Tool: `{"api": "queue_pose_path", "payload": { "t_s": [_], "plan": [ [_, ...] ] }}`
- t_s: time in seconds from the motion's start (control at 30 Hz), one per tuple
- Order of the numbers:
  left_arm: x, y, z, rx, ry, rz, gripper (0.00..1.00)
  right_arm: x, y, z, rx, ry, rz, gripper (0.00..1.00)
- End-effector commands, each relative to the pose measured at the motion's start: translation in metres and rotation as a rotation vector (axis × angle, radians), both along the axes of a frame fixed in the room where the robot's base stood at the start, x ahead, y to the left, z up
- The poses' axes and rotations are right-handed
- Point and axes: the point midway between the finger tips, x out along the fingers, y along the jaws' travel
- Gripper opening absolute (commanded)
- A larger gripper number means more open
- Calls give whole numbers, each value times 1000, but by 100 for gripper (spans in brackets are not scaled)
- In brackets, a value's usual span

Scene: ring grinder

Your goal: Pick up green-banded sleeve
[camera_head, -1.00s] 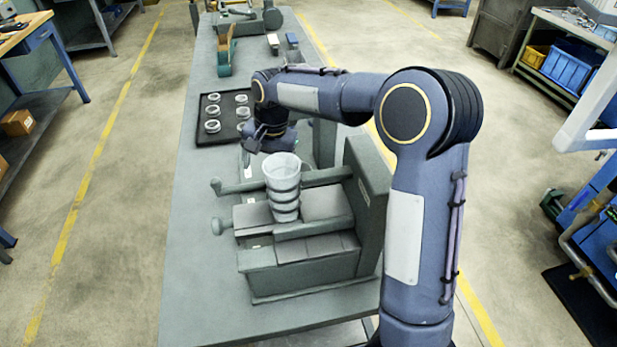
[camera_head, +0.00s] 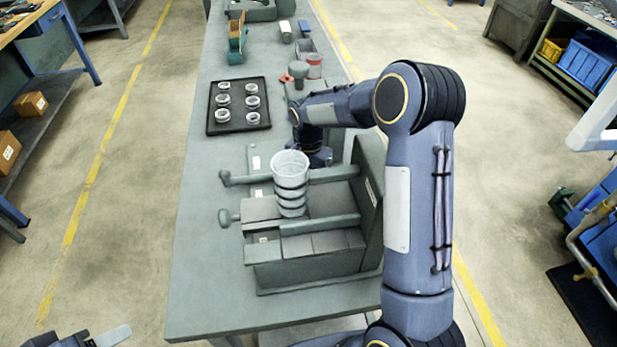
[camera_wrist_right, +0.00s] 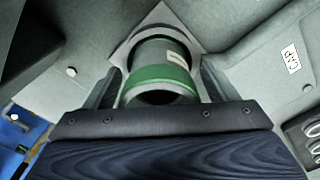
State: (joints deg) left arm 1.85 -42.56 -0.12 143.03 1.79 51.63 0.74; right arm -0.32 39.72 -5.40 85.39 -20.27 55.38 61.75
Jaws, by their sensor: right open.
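The green-banded sleeve (camera_wrist_right: 160,78) is a dark grey cylinder with a green band near its near end and a pale label. It stands on a light grey plate on the bench, in the right wrist view. My right gripper (camera_wrist_right: 158,90) is open, with its fingers on either side of the sleeve; I cannot tell whether they touch it. In the head view the sleeve is hidden, and my right wrist (camera_head: 312,152) is low behind the grey machine. A part of my left gripper (camera_head: 95,338) shows at the bottom left edge; its jaws are unclear.
A red-banded cylinder (camera_head: 314,66) stands farther back. The bench's left side (camera_head: 200,250) is clear. A "CAP" label (camera_wrist_right: 291,58) is on the bench.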

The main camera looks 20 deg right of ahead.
Motion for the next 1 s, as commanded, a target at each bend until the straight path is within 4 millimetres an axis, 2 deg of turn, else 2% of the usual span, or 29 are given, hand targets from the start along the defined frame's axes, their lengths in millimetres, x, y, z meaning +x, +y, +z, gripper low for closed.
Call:
{"api": "queue_pose_path", "payload": {
  "t_s": [0.17,0.57,0.83,1.0],
  "plan": [
    [0,0,0,0,0,0,52,0,0,0,0,0,0,78],
    [0,0,0,0,0,0,52,1,0,1,0,-2,0,27],
    [0,0,-2,0,0,0,52,1,0,7,-1,-4,0,27],
    [0,0,-7,0,0,0,52,2,0,35,1,-8,1,27]
  ]
}}
